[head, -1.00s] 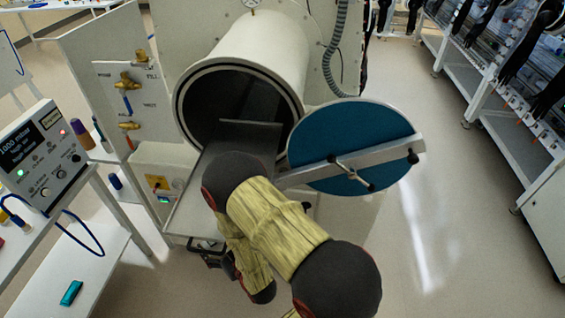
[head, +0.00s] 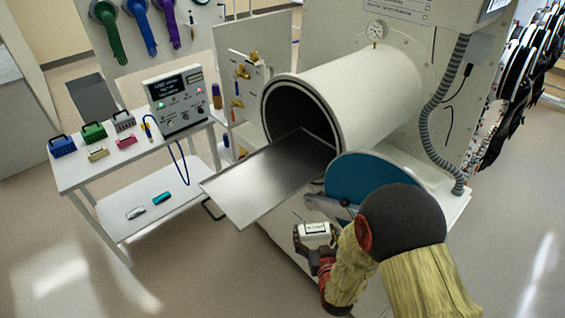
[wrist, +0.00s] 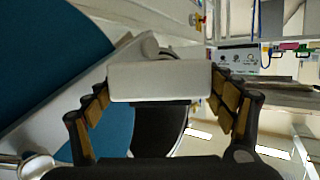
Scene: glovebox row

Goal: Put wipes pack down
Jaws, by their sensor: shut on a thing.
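The wipes pack (head: 314,229) is a small white block with a dark mark on top. It is held in my gripper (head: 315,240), low at the right of the extended metal tray and in front of the blue round door. In the wrist view the pack (wrist: 160,80) spans the gap between the two padded fingers of my gripper (wrist: 162,92), which are shut on it. The pack is in the air, apart from the tray.
The bare metal tray (head: 262,178) sticks out of the open chamber (head: 350,100). The blue door (head: 368,178) stands open beside it. A white cart (head: 75,180) at left holds a control box (head: 178,100) and several small coloured cases. Floor is clear at lower left.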

